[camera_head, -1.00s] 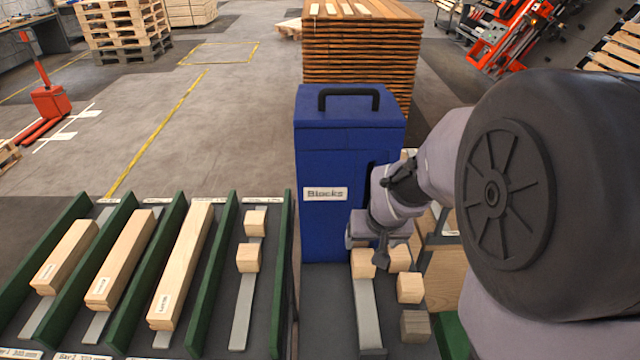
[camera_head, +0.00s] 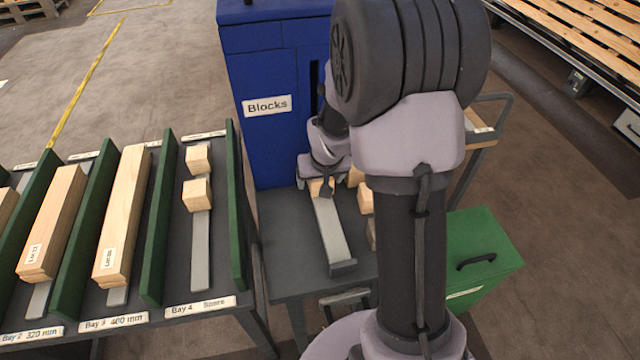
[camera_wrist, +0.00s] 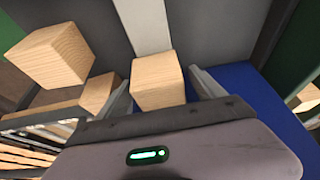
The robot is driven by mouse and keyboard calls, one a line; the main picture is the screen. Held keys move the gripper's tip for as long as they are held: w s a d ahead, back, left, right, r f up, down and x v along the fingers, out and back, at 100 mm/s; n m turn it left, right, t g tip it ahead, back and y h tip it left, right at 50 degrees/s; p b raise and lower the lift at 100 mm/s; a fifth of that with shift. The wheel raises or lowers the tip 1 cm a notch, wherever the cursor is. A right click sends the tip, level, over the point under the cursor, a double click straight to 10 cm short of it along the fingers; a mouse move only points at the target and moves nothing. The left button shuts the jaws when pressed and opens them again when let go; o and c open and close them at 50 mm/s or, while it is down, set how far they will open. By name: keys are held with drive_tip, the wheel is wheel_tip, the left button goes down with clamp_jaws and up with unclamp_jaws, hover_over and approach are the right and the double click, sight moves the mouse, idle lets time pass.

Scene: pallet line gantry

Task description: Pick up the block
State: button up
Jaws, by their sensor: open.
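A light wooden block (camera_wrist: 158,82) stands at the end of a grey strip on the dark table. It sits between the two fingers of my gripper (camera_wrist: 163,88), which is open around it. I cannot tell whether either finger touches it. In the head view, my gripper (camera_head: 316,184) is low over the table in front of the blue bin, and the block (camera_head: 321,188) shows only in part beneath it. A second wooden block (camera_wrist: 50,56) stands to the left in the wrist view. Other blocks are partly hidden behind my arm in the head view.
The blue bin (camera_head: 268,140) labelled "Blocks" stands right behind my gripper. To the left, a rack with green dividers (camera_head: 156,220) holds long timbers (camera_head: 124,215) and two spare blocks (camera_head: 197,194). A green box (camera_head: 490,240) stands at the right.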

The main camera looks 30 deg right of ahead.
drive_tip(key=shift+s+r, duration=0.1)
drive_tip(key=shift+r, duration=0.05)
drive_tip(key=c, duration=1.5)
drive_tip(key=shift+r, duration=0.1)
